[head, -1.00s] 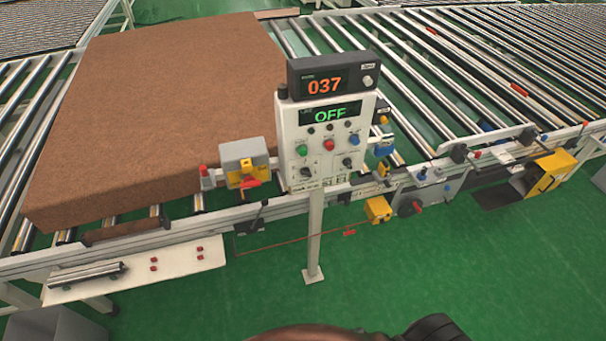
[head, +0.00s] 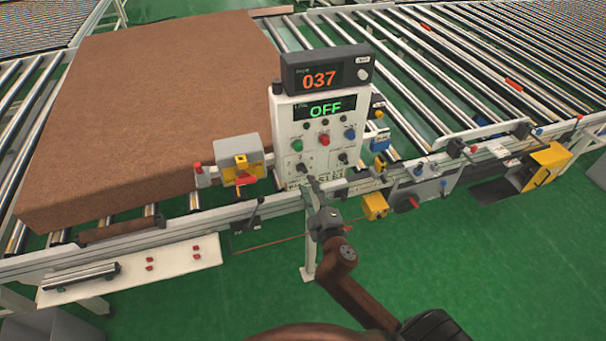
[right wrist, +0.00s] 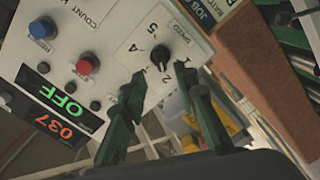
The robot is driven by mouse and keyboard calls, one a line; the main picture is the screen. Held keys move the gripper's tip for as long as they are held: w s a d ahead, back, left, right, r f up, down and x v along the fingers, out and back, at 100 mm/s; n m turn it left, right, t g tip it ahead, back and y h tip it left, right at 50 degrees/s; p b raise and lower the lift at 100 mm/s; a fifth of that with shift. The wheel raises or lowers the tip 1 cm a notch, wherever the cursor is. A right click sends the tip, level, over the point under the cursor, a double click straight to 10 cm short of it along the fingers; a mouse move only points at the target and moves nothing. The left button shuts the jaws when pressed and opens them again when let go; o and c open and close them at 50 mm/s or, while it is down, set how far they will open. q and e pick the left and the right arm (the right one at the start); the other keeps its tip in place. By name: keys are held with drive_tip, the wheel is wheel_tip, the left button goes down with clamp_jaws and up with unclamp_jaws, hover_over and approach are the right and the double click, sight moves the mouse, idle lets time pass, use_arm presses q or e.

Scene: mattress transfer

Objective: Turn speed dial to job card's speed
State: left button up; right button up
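The control panel (head: 285,125) stands on a post at the roller line; its display reads OFF. The speed dial, a black knob (right wrist: 160,57) with numbers around it, shows in the right wrist view. In the head view it is the lower-left knob (head: 303,168). I cannot read its pointer. A card marked JOB (right wrist: 203,14) is partly visible beside it; its speed is unreadable. My right gripper (head: 312,185) is just below the dial and in front of the panel's lower edge. In the wrist view its fingers (right wrist: 160,98) are apart and empty. My left gripper is not visible.
A box reading 037 (head: 325,73) sits on top of the panel. Red (right wrist: 87,63) and blue (right wrist: 40,28) buttons are close by. A grey and yellow switch box (head: 238,157) stands left of the panel. A large brown mattress (head: 150,100) lies on the rollers.

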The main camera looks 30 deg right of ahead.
sight(302, 172)
drive_tip(key=x, duration=0.5)
drive_tip(key=shift+w, duration=0.2)
drive_tip(key=shift+w+d, duration=0.1)
drive_tip(key=shift+w, duration=0.25)
drive_tip(key=shift+w+d, duration=0.1)
drive_tip(key=shift+w, duration=0.15)
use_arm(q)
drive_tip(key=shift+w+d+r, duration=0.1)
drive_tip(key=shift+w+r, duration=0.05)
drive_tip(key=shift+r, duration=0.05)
use_arm(e)
drive_tip(key=shift+c, duration=0.7)
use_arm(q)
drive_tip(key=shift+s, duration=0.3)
use_arm(e)
clamp_jaws()
